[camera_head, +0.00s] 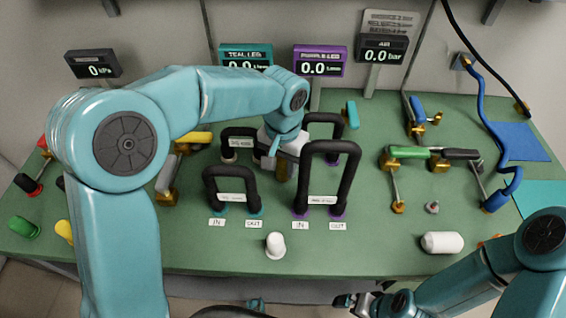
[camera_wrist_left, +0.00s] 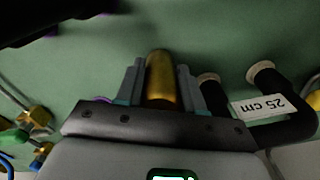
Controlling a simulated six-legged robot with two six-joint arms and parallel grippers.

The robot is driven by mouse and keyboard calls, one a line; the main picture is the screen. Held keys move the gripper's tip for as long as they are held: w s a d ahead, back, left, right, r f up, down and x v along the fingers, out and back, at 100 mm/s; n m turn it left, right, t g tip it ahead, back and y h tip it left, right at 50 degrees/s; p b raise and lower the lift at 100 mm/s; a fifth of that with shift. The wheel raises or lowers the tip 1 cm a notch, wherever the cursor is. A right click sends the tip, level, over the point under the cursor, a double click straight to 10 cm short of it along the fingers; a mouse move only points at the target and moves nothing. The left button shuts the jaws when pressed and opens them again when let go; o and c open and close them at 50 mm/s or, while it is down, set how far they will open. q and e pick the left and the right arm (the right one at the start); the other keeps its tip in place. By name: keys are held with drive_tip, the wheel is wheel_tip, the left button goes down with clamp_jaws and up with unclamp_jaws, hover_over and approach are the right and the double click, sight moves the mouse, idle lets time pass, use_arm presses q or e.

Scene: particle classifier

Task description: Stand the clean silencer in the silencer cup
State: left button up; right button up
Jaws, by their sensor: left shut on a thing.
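My left gripper (camera_head: 283,164) reaches over the middle of the bench and is shut on a brass-coloured cylinder, which I take for the silencer. In the left wrist view the brass cylinder (camera_wrist_left: 160,80) stands between the two fingers (camera_wrist_left: 158,85). In the head view the gripper partly hides it, between the two black hose loops. I cannot tell from its surface whether it is clean. I cannot identify the silencer cup for certain. My right gripper (camera_head: 352,300) is low at the front edge, and its fingers are too dark and small to read.
Black hose loops (camera_head: 330,165) rise close beside the left gripper; one is labelled 25 cm in the wrist view (camera_wrist_left: 262,106). A white rounded piece (camera_head: 275,245) stands in front, and a white cylinder (camera_head: 442,242) lies at the right. Brass fittings and hoses crowd both sides.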

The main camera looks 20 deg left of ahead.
use_arm(q)
drive_tip(key=shift+f, duration=0.2)
drive_tip(key=o, duration=1.1)
drive_tip(key=shift+r, duration=0.1)
